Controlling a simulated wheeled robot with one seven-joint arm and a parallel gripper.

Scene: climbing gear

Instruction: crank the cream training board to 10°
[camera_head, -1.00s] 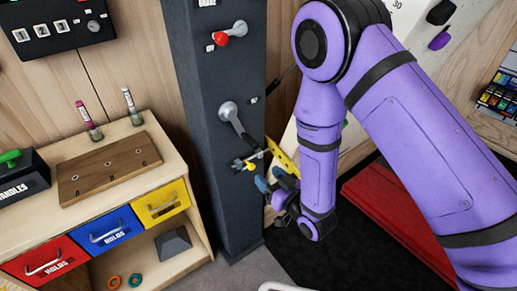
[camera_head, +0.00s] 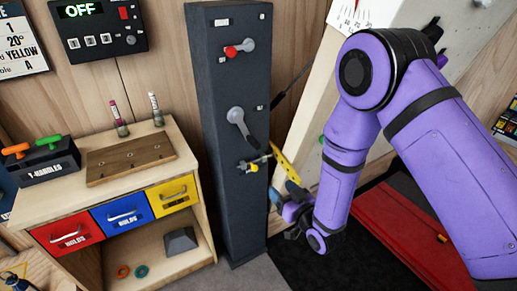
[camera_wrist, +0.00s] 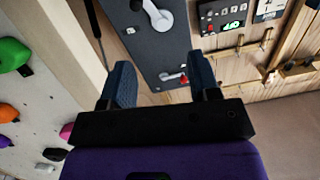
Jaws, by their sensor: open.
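The cream training board (camera_head: 311,117) leans at the right, mostly behind my arm. It carries coloured holds in the wrist view (camera_wrist: 35,105). An angle scale (camera_head: 352,14) shows at its top, but I cannot read the angle. The dark column (camera_head: 226,185) beside it carries a grey crank arm (camera_head: 240,121), a red-knobbed lever (camera_head: 238,49) above and a small yellow-ended part (camera_head: 250,167) below. A yellow strip (camera_head: 284,163) with holes sits right of the column. My gripper (camera_head: 283,196) is open and empty, right of the column and below the crank; its spread fingers show in the wrist view (camera_wrist: 162,82).
A wooden cabinet (camera_head: 125,188) with red, blue and yellow drawers stands left of the column. A control box (camera_head: 98,27) on the wall reads OFF. A red mat (camera_head: 418,238) lies at the right on a black floor mat. Bare grey floor shows before the column.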

